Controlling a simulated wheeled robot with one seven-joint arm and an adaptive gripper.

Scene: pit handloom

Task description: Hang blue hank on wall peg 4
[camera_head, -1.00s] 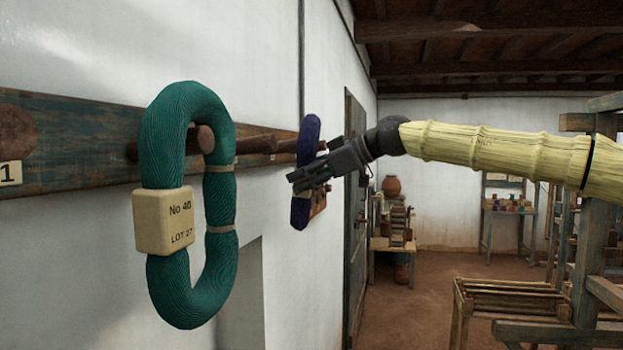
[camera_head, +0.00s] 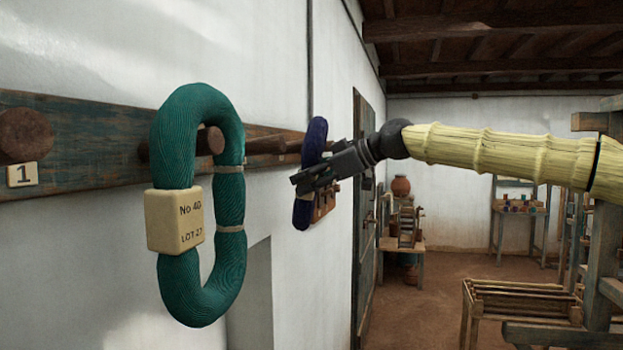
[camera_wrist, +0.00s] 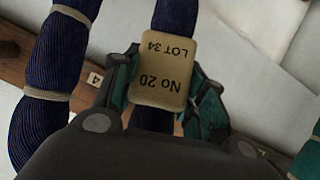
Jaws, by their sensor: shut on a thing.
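The blue hank (camera_head: 315,140) hangs upright in front of the far end of the wooden peg board. My gripper (camera_head: 302,184) is on its near side. In the wrist view the blue hank (camera_wrist: 48,70) is large, and my gripper (camera_wrist: 160,95) is shut on its cream tag (camera_wrist: 163,68), marked No 20 LOT 34. The number 4 plate (camera_wrist: 94,79) shows on the board between the hank's two sides. Peg 4 itself is hidden, so I cannot tell whether it passes through the hank's loop.
A green hank (camera_head: 230,205) with a No 40 tag hangs on a peg in the foreground. An empty peg (camera_head: 267,145) stands between the hanks. Peg 1 (camera_head: 25,135) is bare at left. A wooden frame (camera_head: 520,300) stands on the floor at right.

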